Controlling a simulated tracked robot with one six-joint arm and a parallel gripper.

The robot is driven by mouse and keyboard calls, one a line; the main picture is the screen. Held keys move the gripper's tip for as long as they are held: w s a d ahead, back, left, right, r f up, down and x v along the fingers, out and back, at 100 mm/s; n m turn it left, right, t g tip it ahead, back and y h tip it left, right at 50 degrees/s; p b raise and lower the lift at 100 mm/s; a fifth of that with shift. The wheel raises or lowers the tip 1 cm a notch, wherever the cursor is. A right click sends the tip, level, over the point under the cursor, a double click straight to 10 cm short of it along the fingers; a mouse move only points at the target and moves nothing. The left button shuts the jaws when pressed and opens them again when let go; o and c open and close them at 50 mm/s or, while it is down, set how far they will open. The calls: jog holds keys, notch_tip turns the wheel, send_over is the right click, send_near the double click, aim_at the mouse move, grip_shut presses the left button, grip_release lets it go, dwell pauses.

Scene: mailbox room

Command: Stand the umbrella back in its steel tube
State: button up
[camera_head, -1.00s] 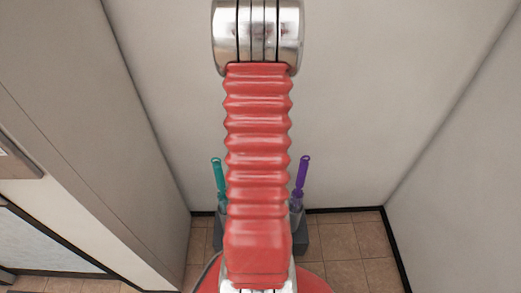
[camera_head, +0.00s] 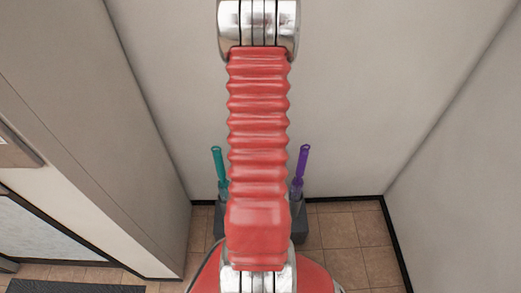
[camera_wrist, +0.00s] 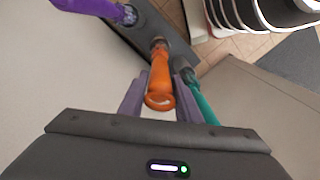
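An orange umbrella (camera_wrist: 160,80) points its looped handle end at the wrist camera. My gripper (camera_wrist: 161,78) has a finger close along each side of this handle and looks shut on it. The handle's far end meets a dark collar over the dark grey stand (camera_wrist: 152,28); I cannot tell how deep it sits in a tube. In the head view my red arm hides the orange umbrella and the middle of the stand, whose side shows at the right (camera_head: 300,228). A teal umbrella (camera_head: 218,165) and a purple umbrella (camera_head: 301,165) stand upright on either side.
The back wall (camera_head: 370,90) is just behind the stand. Tiled floor (camera_head: 350,230) is free at the right. A dark mat (camera_head: 80,287) lies at lower left.

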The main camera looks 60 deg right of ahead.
jog(key=o, duration=0.5)
jog(key=shift+c, duration=0.2)
jog(key=shift+r, duration=0.1)
notch_tip(320, 180, up, 14)
jog(key=shift+f, duration=0.25)
jog(key=shift+m, duration=0.3)
dwell(1.3)
